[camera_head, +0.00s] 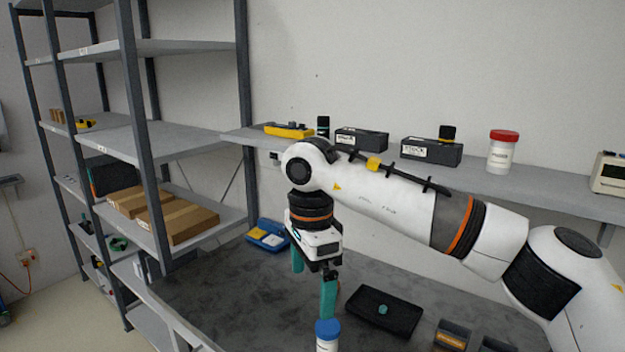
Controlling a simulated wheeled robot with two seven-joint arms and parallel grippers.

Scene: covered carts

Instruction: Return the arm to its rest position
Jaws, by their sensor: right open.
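My right arm (390,200) reaches in from the right across the middle of the view, white with orange bands. Its right gripper (312,290) points down over the dark worktop, with its two teal fingers apart and nothing seen between them. A white bottle with a blue cap (327,328) stands just below the nearer fingertip in the picture; I cannot tell whether they touch. The bottle's lower part is cut off by the frame edge. My left gripper is not in view.
The dark worktop (215,290) holds a black tray (350,304) with a small teal piece, a blue case (266,236) and dark boxes at lower right. A wall shelf (560,192) behind the arm carries black boxes and a red-capped jar (502,152). A metal rack (128,120) stands left.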

